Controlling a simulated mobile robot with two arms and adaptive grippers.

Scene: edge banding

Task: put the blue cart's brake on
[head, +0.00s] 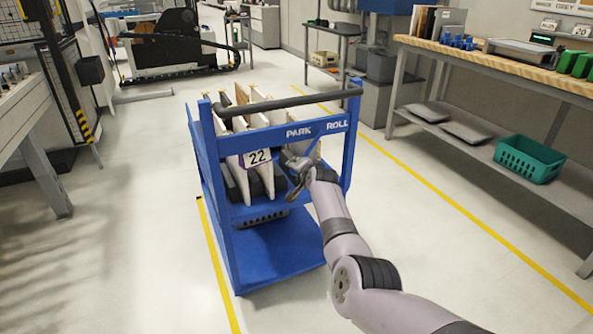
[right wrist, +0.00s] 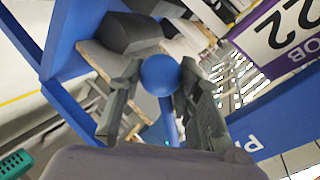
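The blue cart (head: 270,250) stands on the floor in the middle of the head view, with a dark push bar and panels inside. Its top rail carries the words PARK and ROLL (head: 337,126). A lever with a round blue knob (right wrist: 160,75) shows in the right wrist view. My right gripper (head: 292,165) is at the cart's front under the rail. In the right wrist view its fingers (right wrist: 159,80) lie against both sides of the knob, and it looks shut on it. The lever's setting is hard to read. My left gripper is not in view.
A white sign marked 22 (head: 257,157) hangs on the cart close to my right gripper. A wooden-topped workbench (head: 500,66) with a green crate (head: 529,159) on its lower shelf stands at right. The floor around the cart is clear, with yellow lines (head: 440,195).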

